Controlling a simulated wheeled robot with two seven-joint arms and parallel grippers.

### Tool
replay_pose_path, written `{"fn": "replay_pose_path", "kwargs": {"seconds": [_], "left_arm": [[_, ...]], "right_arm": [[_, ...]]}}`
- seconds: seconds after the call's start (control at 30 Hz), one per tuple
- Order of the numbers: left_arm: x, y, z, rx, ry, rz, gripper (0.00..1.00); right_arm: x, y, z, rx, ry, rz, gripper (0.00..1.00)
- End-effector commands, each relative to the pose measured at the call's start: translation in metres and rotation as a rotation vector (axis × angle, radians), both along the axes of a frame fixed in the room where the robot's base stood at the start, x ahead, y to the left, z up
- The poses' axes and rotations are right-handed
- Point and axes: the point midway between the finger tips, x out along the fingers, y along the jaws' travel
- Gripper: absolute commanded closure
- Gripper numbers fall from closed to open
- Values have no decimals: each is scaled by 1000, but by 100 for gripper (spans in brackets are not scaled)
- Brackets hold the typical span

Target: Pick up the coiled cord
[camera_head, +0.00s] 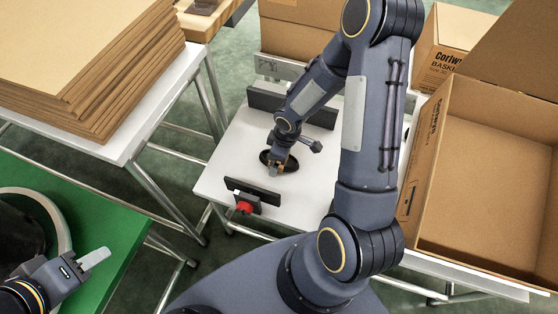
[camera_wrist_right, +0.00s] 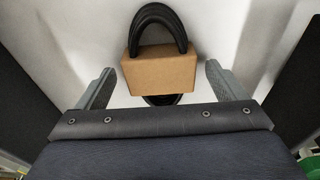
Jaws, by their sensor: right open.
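The coiled cord (camera_wrist_right: 158,10) is a black loop wrapped by a brown cardboard sleeve (camera_wrist_right: 160,75). In the head view the black coil (camera_head: 266,157) lies on a white table. My right gripper (camera_head: 281,152) is over it, pointing down, and partly hides it. In the right wrist view my right gripper (camera_wrist_right: 159,82) is open, with one finger on each side of the sleeve and a gap at both sides. The lower part of the coil is mostly hidden behind the sleeve. My left gripper (camera_head: 95,258) is at the lower left, away from the cord; its finger gap is unclear.
A black bar with a red piece (camera_head: 245,207) stands at the table's (camera_head: 215,185) front edge; another dark bar (camera_head: 262,98) is at the back. An open cardboard box (camera_head: 425,165) is at right. Stacked cardboard sheets (camera_head: 110,95) are at left, above a green surface (camera_head: 100,215).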

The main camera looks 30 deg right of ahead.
Motion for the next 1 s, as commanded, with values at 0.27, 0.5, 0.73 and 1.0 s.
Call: {"fn": "replay_pose_path", "kwargs": {"seconds": [0.27,0.5,0.73,1.0], "left_arm": [[0,0,0,0,0,0,62],[0,0,0,0,0,0,62],[0,0,0,0,0,0,62],[0,0,4,0,0,0,62]], "right_arm": [[0,0,0,0,0,0,17],[0,0,0,-1,1,-1,48],[0,0,0,0,0,-1,64],[0,0,8,-1,-1,-1,64]]}}
